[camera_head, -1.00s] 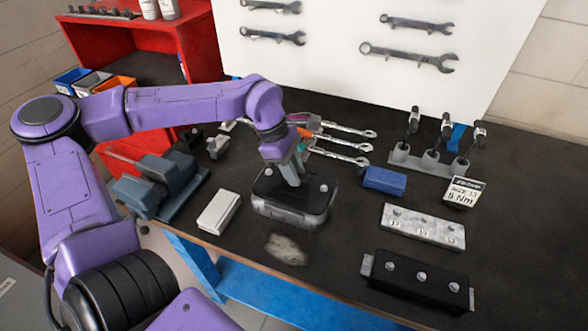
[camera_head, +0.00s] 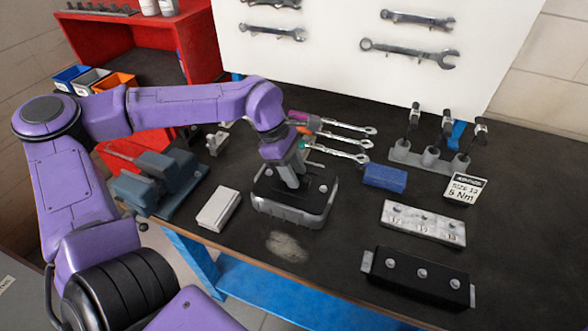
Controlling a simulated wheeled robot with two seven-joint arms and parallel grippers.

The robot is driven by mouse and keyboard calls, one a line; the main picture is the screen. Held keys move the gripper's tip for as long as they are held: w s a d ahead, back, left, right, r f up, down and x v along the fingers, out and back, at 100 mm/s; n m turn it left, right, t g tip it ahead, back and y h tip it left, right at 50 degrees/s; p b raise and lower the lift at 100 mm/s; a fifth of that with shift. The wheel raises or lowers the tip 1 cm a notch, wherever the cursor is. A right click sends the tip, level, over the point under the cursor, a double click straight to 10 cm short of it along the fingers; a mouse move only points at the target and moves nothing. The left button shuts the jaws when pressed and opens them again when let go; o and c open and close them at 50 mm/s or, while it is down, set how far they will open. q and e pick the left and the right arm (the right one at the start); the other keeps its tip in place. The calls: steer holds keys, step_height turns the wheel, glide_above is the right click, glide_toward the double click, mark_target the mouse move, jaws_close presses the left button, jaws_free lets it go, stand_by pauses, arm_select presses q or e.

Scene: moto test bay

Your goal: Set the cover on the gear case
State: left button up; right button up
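The dark cover (camera_head: 308,195), with silver bolt heads near its corners, lies on or just above the grey gear case (camera_head: 290,216) near the bench's front edge. Their outlines line up closely; I cannot tell if the cover is fully seated. My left gripper (camera_head: 292,182) points down at the middle of the cover and appears shut on its centre; the fingertips are small and partly hidden. My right gripper does not show.
A white block (camera_head: 219,211) and a grey-blue vise (camera_head: 165,180) stand left of the case. Wrenches (camera_head: 345,142) lie behind it. A blue box (camera_head: 385,178), a numbered grey block (camera_head: 423,223) and a black block (camera_head: 420,277) stand to the right.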

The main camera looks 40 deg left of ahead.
arm_select(q)
steer(key=shift+o, duration=0.7)
steer(key=b+v, duration=0.1)
steer(key=v, duration=0.9)
steer(key=shift+r+b, duration=0.3)
steer(key=shift+b, duration=0.05)
steer(key=shift+a, duration=0.15)
